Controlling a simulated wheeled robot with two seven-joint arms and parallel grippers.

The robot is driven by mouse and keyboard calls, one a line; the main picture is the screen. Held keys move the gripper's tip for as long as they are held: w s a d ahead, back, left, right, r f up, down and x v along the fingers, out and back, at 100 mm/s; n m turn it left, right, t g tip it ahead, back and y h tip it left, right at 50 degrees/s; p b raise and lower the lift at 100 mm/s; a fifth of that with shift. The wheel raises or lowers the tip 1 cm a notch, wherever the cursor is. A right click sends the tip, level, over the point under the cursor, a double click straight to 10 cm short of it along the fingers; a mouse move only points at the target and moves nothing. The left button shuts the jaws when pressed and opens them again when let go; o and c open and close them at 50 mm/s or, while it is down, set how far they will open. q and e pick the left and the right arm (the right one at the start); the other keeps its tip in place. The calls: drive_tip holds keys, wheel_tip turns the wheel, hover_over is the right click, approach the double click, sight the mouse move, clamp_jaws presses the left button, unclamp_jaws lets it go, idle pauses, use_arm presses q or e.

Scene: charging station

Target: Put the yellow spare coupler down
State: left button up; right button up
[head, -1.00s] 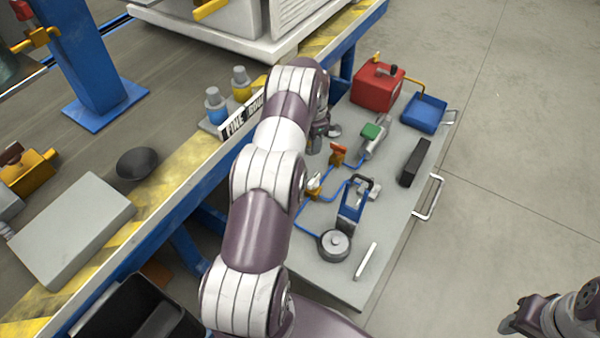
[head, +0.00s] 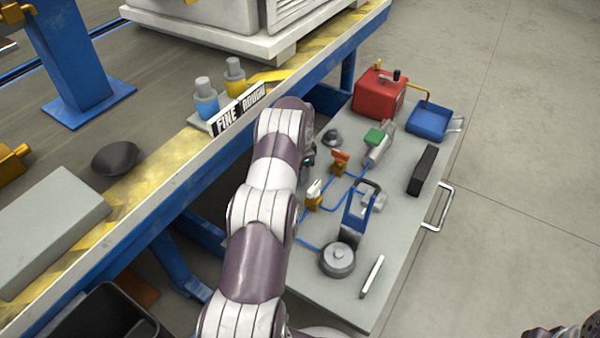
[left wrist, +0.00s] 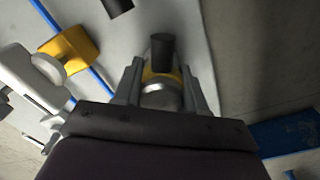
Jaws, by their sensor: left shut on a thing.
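In the left wrist view the fingers of my left gripper (left wrist: 163,95) are shut on the yellow spare coupler (left wrist: 160,98), which shows a silver rounded body, a yellow band and a black end. A grey surface with a blue hose lies behind it. In the head view my left gripper (head: 308,158) is mostly behind my own arm, over the left part of the grey cart top (head: 322,282); the coupler cannot be made out there. I cannot tell whether it touches the cart. Only a dark sliver of my right arm's end shows at the bottom right corner.
On the cart are a dark grey round piece (head: 331,138), orange-handled valve (head: 340,160), green-topped fitting (head: 378,140), blue-handled tool (head: 355,220), black block (head: 423,170), red box (head: 380,92) and blue tray (head: 430,120). The FINE/ROUGH rack (head: 238,110) stands on the bench left.

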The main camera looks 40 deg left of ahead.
use_arm(q)
drive_tip(key=o, duration=1.2)
wheel_tip(320, 180, up, 8)
drive_tip(key=p, duration=0.5)
drive_tip(key=shift+p, duration=0.3)
drive_tip(key=shift+f, duration=0.2)
